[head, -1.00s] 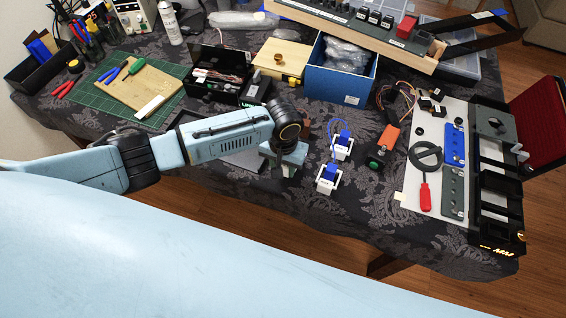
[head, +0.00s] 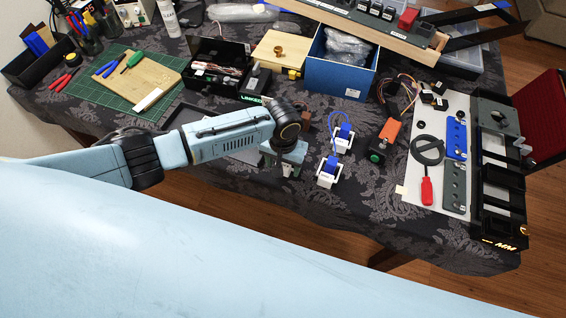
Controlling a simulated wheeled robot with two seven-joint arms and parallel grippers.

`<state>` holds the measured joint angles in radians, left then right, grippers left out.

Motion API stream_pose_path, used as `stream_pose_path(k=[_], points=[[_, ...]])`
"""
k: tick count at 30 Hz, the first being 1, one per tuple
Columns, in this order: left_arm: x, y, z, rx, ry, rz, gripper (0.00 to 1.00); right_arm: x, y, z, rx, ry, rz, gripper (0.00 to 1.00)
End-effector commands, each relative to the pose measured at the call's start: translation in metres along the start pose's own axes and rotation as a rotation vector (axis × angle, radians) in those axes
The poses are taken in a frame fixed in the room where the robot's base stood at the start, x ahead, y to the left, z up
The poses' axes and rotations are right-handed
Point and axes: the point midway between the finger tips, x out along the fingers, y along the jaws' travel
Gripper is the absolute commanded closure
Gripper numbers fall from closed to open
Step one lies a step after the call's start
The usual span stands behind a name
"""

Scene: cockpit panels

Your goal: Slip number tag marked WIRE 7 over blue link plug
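Two blue link plugs, a far one (head: 343,131) and a near one (head: 330,163), stand on the dark patterned cloth, joined by a looped blue cable. Each has a white block-like part around or under it; I cannot read any WIRE 7 marking. My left gripper (head: 286,172) points down just left of the near plug, apart from it in the picture. Its fingers are small and partly hidden by the gripper body, so I cannot tell whether it is open or holds a tag. My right gripper is not in view.
A blue box (head: 341,75) with a clear bag stands behind the plugs. An orange-and-black device (head: 385,140) lies to their right. A white board (head: 412,190) holds a red screwdriver (head: 427,190) and panels. The cloth in front of the plugs is clear.

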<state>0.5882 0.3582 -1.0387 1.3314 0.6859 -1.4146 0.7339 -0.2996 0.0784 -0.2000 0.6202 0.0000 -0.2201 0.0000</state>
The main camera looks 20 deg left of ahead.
Motion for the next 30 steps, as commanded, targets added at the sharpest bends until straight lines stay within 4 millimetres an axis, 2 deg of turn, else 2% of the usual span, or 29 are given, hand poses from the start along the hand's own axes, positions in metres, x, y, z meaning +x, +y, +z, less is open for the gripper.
stream_pose_path(k=[7,11,14,24,30], points=[[-0.001,0.000,0.000,0.000,0.000,0.000,0.39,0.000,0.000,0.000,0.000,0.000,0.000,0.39],[-0.009,0.000,-0.001,0.001,0.002,0.002,0.39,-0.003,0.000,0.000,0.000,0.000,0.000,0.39],[-0.024,0.000,-0.001,0.002,0.003,0.002,0.39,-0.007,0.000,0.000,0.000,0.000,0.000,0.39],[-0.100,0.000,-0.001,0.001,0.003,0.002,0.39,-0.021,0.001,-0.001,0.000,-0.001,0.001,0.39],[-0.127,0.000,0.000,0.000,0.002,0.001,0.39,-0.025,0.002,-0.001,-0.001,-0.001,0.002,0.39]])
